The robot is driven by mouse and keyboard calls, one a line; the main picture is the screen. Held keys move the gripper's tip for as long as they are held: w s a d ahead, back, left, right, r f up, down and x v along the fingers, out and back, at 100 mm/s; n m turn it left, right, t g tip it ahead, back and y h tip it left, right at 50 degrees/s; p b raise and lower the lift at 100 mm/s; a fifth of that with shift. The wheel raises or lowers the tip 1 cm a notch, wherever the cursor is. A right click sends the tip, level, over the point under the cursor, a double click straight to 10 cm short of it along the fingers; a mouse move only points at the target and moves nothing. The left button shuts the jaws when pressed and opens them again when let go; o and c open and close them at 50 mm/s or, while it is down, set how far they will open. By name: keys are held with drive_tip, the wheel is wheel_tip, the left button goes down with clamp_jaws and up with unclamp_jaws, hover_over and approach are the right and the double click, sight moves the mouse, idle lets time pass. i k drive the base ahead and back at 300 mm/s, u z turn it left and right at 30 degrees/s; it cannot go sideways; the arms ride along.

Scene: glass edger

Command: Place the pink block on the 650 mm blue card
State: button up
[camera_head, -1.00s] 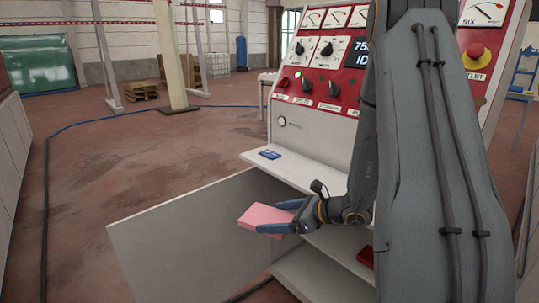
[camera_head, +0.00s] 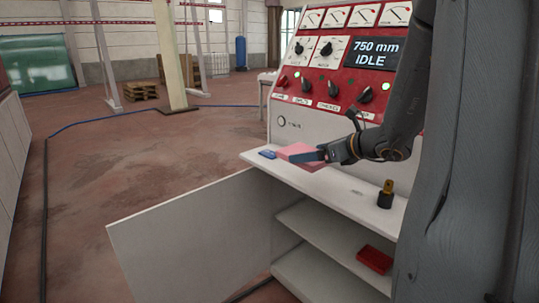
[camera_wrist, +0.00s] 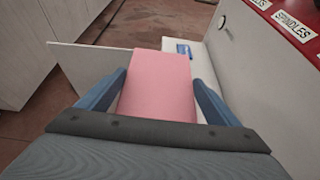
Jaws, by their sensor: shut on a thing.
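The pink block (camera_head: 298,152) is held between the blue fingers of my gripper (camera_head: 306,157), at the height of the machine's white shelf. In the wrist view the pink block (camera_wrist: 158,85) sits between both fingers of my gripper (camera_wrist: 158,92). The blue card (camera_head: 267,154) lies on the left end of the shelf, just left of the block in the head view. In the wrist view the blue card (camera_wrist: 184,49) shows beyond the block's far right corner. I cannot tell whether the block touches the shelf. The card's print is too small to read.
The white shelf (camera_head: 345,197) carries a dark stand with a brass piece (camera_head: 386,193) to the right. Below is an open cabinet with a red tray (camera_head: 375,259) and a door (camera_head: 190,240) swung left. The control panel's display (camera_head: 376,52) reads 750 mm IDLE.

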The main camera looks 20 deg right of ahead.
sight(268, 153)
drive_tip(key=i, duration=1)
